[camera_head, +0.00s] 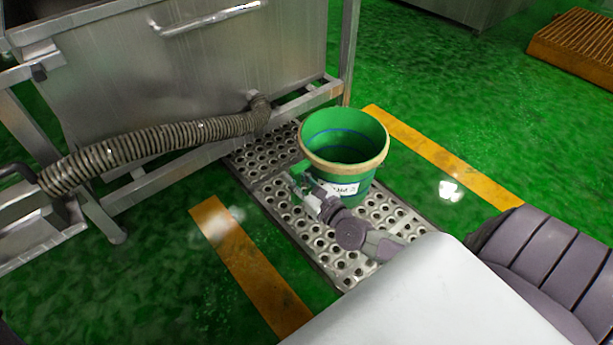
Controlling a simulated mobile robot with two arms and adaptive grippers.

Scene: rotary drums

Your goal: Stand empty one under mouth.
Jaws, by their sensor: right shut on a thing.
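A green bucket (372,128) with a tan rim and a white label is at the centre, over the perforated metal grate. It is upright or nearly so, and its visible inside is bare green. I cannot tell whether its base touches the grate. My right gripper (301,175) is at the bucket's near left side, shut on it; the fingertips are small and partly hidden. My left gripper is not in view. No mouth can be clearly made out; a ribbed hose (150,150) joins the steel tank (200,75) low on its right side.
The perforated grate (345,262) lies in the green floor between two yellow stripes (250,270) (445,165). The tank's steel frame leg (348,50) stands just behind the bucket. An orange slatted grate (578,45) is at the far right. Open floor lies right of the bucket.

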